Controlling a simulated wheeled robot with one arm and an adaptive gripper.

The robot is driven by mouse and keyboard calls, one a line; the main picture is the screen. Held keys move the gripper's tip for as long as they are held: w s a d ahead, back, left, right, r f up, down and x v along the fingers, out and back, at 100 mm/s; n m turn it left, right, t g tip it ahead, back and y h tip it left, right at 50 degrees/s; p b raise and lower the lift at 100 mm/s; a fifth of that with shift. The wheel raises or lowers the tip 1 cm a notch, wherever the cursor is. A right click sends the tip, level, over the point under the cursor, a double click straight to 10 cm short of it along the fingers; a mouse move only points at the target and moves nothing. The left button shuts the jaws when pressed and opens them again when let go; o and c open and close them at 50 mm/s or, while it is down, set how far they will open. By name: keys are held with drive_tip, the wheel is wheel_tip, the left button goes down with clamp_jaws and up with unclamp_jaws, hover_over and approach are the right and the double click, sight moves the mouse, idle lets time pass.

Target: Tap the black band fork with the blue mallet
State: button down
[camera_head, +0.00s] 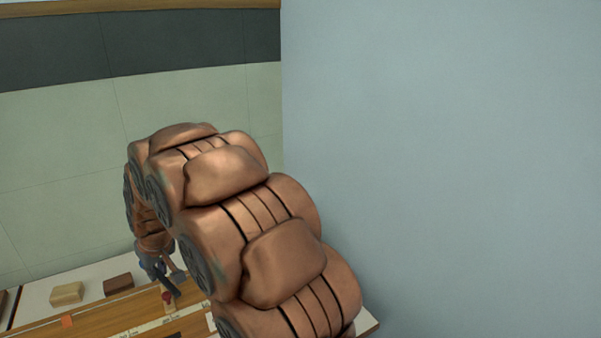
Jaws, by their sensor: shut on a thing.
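My gripper (168,279) is at the lower left, low over the wooden board, partly behind my own copper-coloured arm. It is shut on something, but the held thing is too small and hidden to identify. A small red piece (168,296) shows just below the fingers, above a pale block; I cannot tell whether it touches the gripper. I cannot make out the blue mallet or the black band fork. My arm covers much of the bench's right part.
The wooden board (100,318) carries a pale labelled strip and a small orange piece (67,321). Behind it, a tan block (67,293) and a dark brown block (118,284) lie on a white surface. A large grey-blue wall or panel (450,150) fills the right.

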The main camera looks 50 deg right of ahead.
drive_tip(key=s+d+r+p, duration=0.2)
drive_tip(key=d+r, duration=0.3)
drive_tip(key=d, duration=0.4)
drive_tip(key=s+d+r+p, duration=0.1)
drive_tip(key=d+r, duration=0.3)
drive_tip(key=d, duration=0.5)
drive_tip(key=s+d+r+n+p, duration=0.1)
drive_tip(key=s+d+r, duration=0.3)
drive_tip(key=s+d, duration=0.3)
drive_tip(key=s+d+r+n+p, duration=0.1)
drive_tip(key=s+d+r+p, duration=0.2)
drive_tip(key=d, duration=0.6)
drive_tip(key=shift+y, duration=0.3)
drive_tip(key=f, duration=0.2)
drive_tip(key=s+f, duration=0.1)
drive_tip(key=shift+s+a+f+b, duration=0.1)
drive_tip(key=shift+s+f+b, duration=0.05)
drive_tip(key=shift+f+b, duration=0.25)
drive_tip(key=shift+r+b, duration=1.5)
drive_tip(key=shift+r, duration=0.55)
